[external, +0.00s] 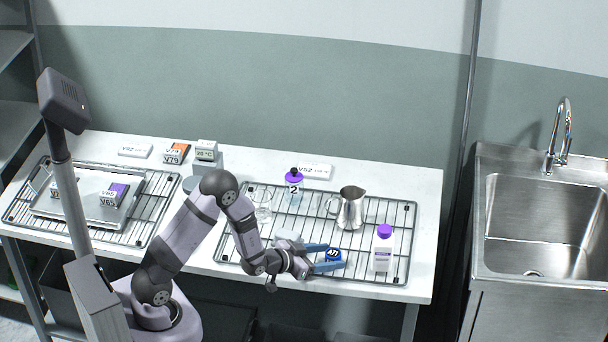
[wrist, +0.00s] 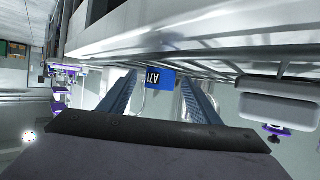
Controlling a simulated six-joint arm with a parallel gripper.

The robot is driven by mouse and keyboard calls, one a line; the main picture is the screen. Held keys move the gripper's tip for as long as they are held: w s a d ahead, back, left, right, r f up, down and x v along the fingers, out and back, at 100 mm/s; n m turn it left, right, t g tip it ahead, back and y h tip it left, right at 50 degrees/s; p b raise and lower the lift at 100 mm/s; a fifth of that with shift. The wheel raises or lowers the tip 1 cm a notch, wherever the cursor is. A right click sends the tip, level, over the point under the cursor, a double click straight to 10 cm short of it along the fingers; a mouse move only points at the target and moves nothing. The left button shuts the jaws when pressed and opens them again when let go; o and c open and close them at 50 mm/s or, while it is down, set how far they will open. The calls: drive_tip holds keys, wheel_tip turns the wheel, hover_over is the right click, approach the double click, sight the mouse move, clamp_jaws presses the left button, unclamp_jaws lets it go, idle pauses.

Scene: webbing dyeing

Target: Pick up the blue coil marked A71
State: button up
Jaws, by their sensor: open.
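The blue coil (external: 333,255) lies on the right wire rack near its front edge, with a label that reads A71. My gripper (external: 334,257) is open, low over the rack, with one blue finger on each side of the coil. In the wrist view my gripper (wrist: 159,83) also has its fingers apart with the coil between their tips. I cannot tell whether either finger touches it.
A white bottle with a purple cap (external: 383,249) stands right of the coil. A steel pitcher (external: 351,209) and purple-topped bottle 2 (external: 295,188) stand behind. A pale block (external: 288,237) sits close beside my gripper. A tray (external: 78,207) holds other labelled coils at left.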

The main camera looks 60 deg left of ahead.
sight(327, 255)
drive_tip(key=shift+c, duration=0.3)
drive_tip(key=c, duration=1.1)
drive_tip(key=shift+o, duration=0.2)
drive_tip(key=shift+r, duration=0.1)
drive_tip(key=shift+r+b, duration=0.35)
drive_tip(key=shift+r, duration=4.65)
